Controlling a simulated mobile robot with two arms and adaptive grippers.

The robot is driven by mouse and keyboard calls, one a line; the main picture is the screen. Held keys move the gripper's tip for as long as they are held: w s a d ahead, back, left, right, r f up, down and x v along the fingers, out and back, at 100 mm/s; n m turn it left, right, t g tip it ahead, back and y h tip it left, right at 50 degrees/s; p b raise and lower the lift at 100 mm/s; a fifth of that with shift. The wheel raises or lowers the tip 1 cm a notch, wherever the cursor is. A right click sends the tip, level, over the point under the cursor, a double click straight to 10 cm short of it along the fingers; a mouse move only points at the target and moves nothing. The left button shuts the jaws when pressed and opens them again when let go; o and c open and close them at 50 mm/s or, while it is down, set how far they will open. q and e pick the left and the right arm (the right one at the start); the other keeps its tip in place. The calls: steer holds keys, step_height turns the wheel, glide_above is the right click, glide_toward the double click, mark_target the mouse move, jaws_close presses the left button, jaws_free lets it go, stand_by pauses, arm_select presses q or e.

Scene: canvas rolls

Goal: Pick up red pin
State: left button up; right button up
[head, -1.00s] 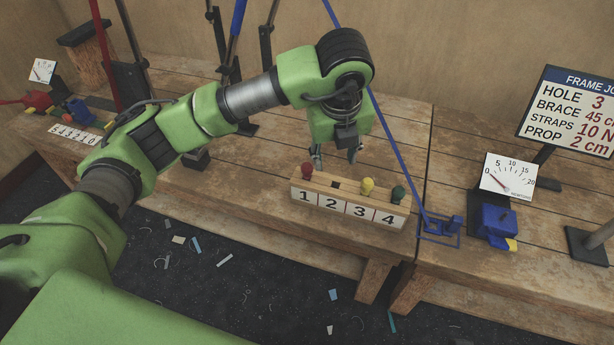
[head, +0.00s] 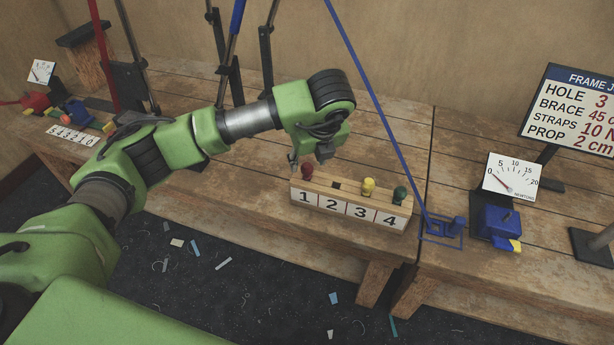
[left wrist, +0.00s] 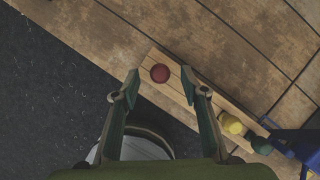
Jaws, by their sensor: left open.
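The red pin (head: 307,171) stands upright in the numbered wooden block (head: 352,211), above the label 1. In the left wrist view the round red top of the red pin (left wrist: 160,73) shows between and a little beyond the fingertips. My left gripper (head: 309,160) is open and empty, just above the pin, its fingers spread to either side of it. The left gripper also shows in the left wrist view (left wrist: 160,90). A yellow pin (head: 369,187) stands near label 3 and a green pin (head: 400,195) near label 4. A dark empty hole (head: 337,185) is at label 2. My right gripper is not seen.
A blue frame (head: 441,228) and a blue device (head: 497,226) with a dial (head: 512,176) stand right of the block. A blue rod (head: 377,119) slants down behind it. A sign (head: 575,110) stands far right. The bench (head: 250,195) left of the block is clear.

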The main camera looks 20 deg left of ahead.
mark_target(307, 166)
arm_select(q)
steer(key=x, duration=0.3)
steer(key=shift+f, duration=0.3)
jaws_close()
steer(key=shift+r, duration=0.1)
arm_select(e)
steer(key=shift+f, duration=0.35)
